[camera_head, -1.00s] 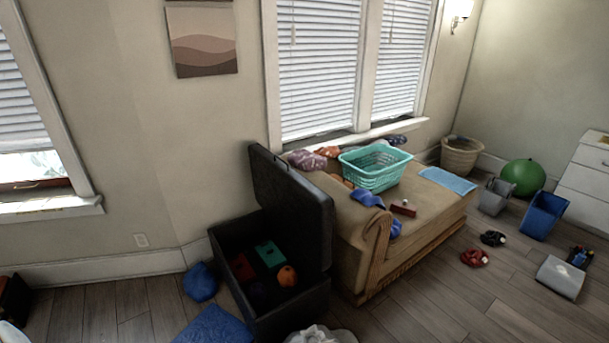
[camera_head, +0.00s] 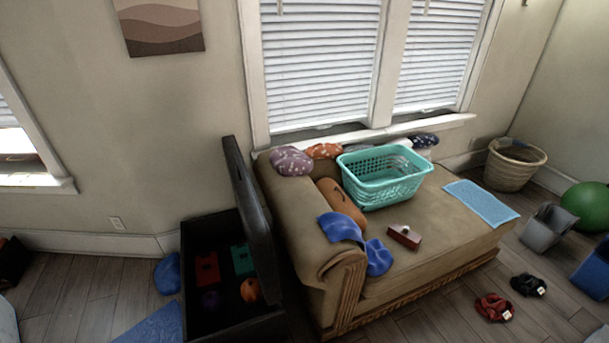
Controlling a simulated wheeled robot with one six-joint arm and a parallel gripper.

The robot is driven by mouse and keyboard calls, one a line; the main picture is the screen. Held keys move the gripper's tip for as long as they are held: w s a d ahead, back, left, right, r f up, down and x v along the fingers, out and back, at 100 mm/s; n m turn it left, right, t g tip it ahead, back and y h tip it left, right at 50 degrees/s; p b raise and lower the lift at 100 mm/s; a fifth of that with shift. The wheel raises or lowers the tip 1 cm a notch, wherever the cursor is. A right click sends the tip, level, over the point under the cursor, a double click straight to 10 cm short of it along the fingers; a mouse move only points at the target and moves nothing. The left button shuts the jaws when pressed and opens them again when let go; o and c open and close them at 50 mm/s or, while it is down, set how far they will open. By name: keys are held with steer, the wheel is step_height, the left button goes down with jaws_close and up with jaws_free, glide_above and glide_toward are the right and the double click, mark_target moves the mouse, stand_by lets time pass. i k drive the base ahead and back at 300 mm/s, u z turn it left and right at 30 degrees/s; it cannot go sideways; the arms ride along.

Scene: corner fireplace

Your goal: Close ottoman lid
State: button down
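Inside lie a red block (camera_head: 207,269), a green block (camera_head: 243,259), an orange ball (camera_head: 250,290) and a purple ball (camera_head: 210,300). My gripper is not in view.
The tan chaise (camera_head: 450,238) holds a teal basket (camera_head: 385,178), blue cloths and a small red box (camera_head: 404,236). A blue bag (camera_head: 168,274) and blue mat (camera_head: 152,326) lie left of the ottoman. Red shoes (camera_head: 493,307) and black shoes (camera_head: 528,285) lie at right.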

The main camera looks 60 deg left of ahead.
mark_target(258, 233)
steer(key=i, duration=1.4)
steer(key=u, duration=3.9)
steer(key=i, duration=1)
steer(key=z, duration=0.05)
